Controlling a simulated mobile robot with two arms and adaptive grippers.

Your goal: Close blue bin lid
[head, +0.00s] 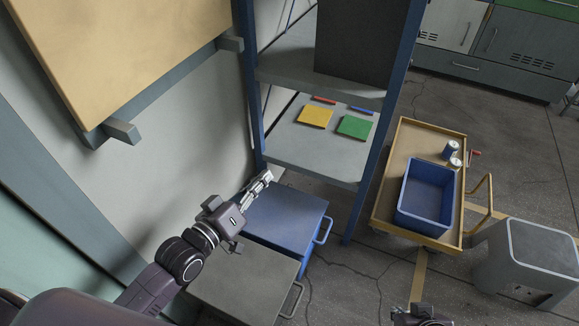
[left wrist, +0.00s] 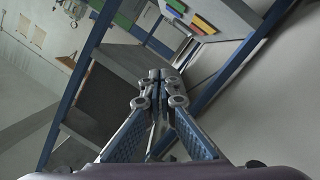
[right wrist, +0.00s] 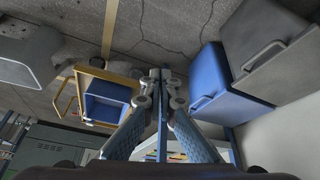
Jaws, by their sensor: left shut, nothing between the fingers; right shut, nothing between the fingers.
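The blue bin's lid (head: 285,215) shows as a flat blue top with a bar handle (head: 326,230) on its right side. It looks lowered onto the bin, but I cannot tell whether it is fully seated. The blue bin also shows in the right wrist view (right wrist: 207,75). My left gripper (head: 265,178) is shut and empty, above the bin's far left corner; contact with the lid cannot be made out. The left gripper also shows in the left wrist view (left wrist: 160,76). My right gripper (right wrist: 160,76) is shut and empty, far from the bin.
A grey bin (head: 240,285) stands beside the blue one, nearer me. A shelf rack (head: 300,150) with coloured plates stands behind. A yellow cart (head: 395,185) carrying a blue crate (head: 445,221) and a grey container (head: 530,255) are on the right. Cracked floor lies between.

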